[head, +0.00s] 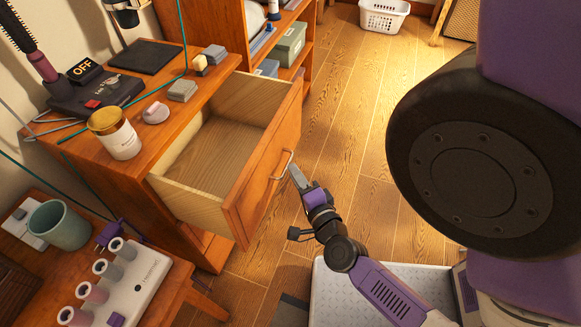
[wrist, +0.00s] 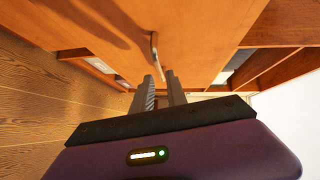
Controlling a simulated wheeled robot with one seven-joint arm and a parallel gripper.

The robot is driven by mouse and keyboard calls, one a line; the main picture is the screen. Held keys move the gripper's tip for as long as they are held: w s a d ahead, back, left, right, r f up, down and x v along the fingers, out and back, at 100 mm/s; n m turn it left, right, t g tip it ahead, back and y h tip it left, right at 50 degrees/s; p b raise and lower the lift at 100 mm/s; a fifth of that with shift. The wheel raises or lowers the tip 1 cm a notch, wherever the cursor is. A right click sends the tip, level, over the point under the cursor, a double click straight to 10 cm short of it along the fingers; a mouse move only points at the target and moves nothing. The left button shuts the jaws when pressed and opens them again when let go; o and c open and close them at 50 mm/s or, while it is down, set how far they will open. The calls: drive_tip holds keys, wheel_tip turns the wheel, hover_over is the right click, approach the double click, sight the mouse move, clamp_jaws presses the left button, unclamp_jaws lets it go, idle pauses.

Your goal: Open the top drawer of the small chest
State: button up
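The small chest (head: 190,212) stands at the left in the head view, with its top drawer (head: 213,158) pulled well out and empty inside. The drawer has an orange-brown wooden front and a thin metal bar handle (head: 284,165). My gripper (head: 295,173) is at this handle, in front of the drawer. In the wrist view, the handle (wrist: 155,48) runs down between my two fingertips (wrist: 158,76). The fingers stand only a narrow gap apart and appear shut on it; the contact itself is partly hidden.
The chest top carries a candle jar (head: 115,134), a dark device (head: 97,95) and small grey boxes. A side table (head: 187,278) with a mug (head: 60,224) stands at lower left. A white basket (head: 383,15) is far back. The wood floor (head: 345,130) right of the drawer is clear.

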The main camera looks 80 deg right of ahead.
drive_tip(key=shift+v, duration=1.3)
drive_tip(key=w+a+r+n+t+y, duration=0.45)
drive_tip(key=a+r+n, duration=0.45)
drive_tip(key=n, duration=0.6)
drive_tip(key=s+a+r+n+t+y+p, duration=0.1)
drive_tip(key=a+r+n+y, duration=0.1)
drive_tip(key=a+n+y, duration=0.2)
drive_tip(key=s+a+r+n+t+y+p, duration=0.1)
drive_tip(key=s+a+r+n+y, duration=0.1)
drive_tip(key=a+n+y, duration=0.3)
drive_tip(key=a+r+n, duration=0.1)
drive_tip(key=a+n, duration=0.3)
drive_tip(key=a, duration=0.2)
drive_tip(key=shift+p, duration=0.3)
